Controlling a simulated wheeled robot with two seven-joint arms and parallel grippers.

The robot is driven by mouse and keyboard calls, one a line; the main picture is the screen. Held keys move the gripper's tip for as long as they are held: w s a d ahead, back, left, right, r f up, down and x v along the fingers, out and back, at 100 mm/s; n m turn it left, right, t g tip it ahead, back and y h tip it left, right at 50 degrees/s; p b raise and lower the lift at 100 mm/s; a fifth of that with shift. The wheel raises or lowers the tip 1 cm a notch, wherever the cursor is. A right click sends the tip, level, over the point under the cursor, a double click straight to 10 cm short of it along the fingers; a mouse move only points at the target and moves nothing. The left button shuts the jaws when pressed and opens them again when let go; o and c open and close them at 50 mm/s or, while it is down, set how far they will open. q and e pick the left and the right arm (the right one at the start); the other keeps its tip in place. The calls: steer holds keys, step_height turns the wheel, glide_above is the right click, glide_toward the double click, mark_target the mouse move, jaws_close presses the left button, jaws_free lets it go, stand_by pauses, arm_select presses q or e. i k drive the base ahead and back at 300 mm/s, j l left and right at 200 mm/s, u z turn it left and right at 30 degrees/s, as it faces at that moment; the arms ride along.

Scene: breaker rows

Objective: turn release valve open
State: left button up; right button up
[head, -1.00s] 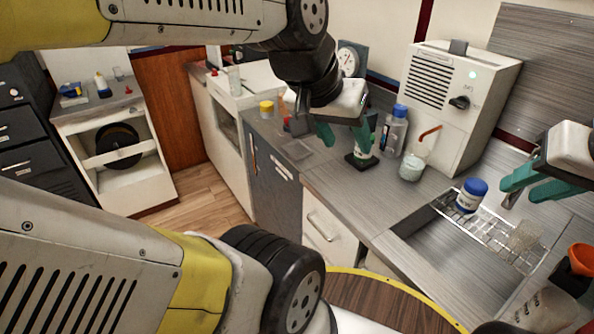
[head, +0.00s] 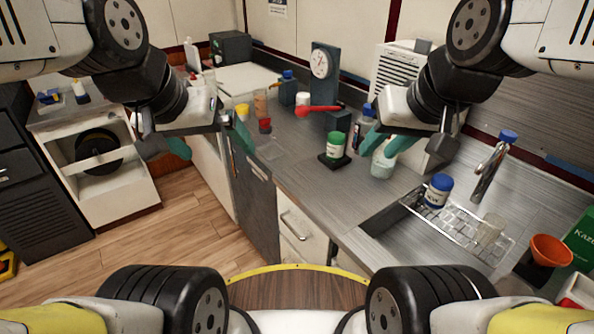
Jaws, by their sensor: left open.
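A red lever handle (head: 318,110) sticks out to the left, roughly level, from a dark block at the foot of a grey-blue post with a round dial gauge (head: 320,64). It looks like the release valve; no label on it can be read. It is at the back of the counter, between my grippers in the picture. My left gripper (head: 215,146) is open and empty, left of the lever and apart from it. My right gripper (head: 386,146) has its teal fingers apart, right of the lever and in front of a blue-capped bottle and a glass jar.
A blue-lidded jar (head: 438,191) sits on the sink rack (head: 465,222). The front counter strip (head: 330,195) is clear.

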mark_target(265, 124)
steer(key=i+j+u, duration=0.1)
steer(key=i+j, duration=0.95)
